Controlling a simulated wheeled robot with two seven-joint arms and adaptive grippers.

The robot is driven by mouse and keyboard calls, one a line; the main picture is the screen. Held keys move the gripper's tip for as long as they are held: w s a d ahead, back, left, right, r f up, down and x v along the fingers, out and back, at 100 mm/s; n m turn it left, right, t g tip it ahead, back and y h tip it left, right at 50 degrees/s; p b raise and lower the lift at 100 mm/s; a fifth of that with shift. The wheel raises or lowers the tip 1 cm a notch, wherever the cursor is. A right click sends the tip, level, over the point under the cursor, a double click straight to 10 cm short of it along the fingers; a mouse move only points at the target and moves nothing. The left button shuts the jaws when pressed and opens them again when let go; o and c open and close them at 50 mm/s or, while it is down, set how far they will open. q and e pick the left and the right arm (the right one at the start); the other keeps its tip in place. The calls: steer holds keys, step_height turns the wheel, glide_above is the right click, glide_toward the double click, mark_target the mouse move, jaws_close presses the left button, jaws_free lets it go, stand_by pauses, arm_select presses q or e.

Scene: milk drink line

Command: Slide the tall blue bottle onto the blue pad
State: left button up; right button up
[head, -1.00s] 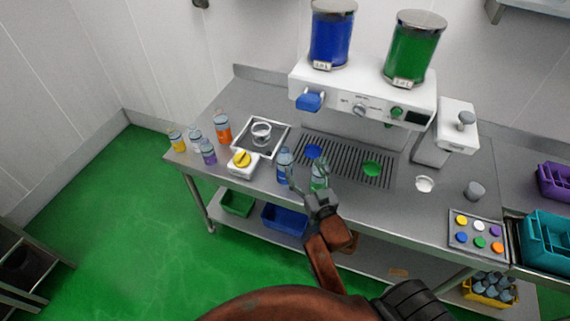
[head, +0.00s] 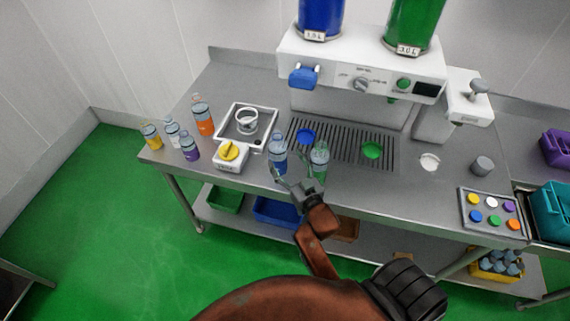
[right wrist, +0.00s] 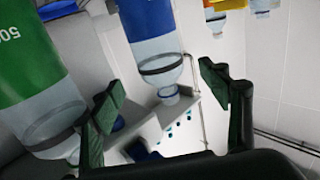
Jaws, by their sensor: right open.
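The tall blue bottle (head: 279,148) stands upright at the front of the table, just in front of the drip grate. The round blue pad (head: 306,136) lies on the grate behind it and a little to the right. My right gripper (head: 288,173) is open at the near side of the blue bottle. In the right wrist view the blue bottle (right wrist: 150,25) shows upside down between the open fingers (right wrist: 160,102); I see no grip on it. A green bottle (head: 319,160) stands just right of the gripper, close to one finger. My left gripper is not in view.
A green pad (head: 371,150) lies on the grate (head: 340,143) to the right. A white box with a yellow knob (head: 229,152) stands left of the blue bottle. Several small bottles stand farther left. The dispenser (head: 361,75) overhangs the back of the grate.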

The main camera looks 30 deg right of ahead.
mark_target(277, 146)
steer(key=shift+w+d+f, duration=0.1)
steer(key=shift+w+d, duration=0.05)
steer(key=shift+w, duration=1.05)
steer(key=shift+w+d+f, duration=0.1)
steer(key=shift+w+d, duration=0.15)
steer(key=shift+w, duration=1.1)
steer(key=shift+w+d, duration=0.2)
steer(key=shift+w, duration=1.15)
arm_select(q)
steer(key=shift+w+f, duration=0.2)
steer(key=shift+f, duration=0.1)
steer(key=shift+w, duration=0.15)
arm_select(e)
steer(key=shift+c, duration=0.7)
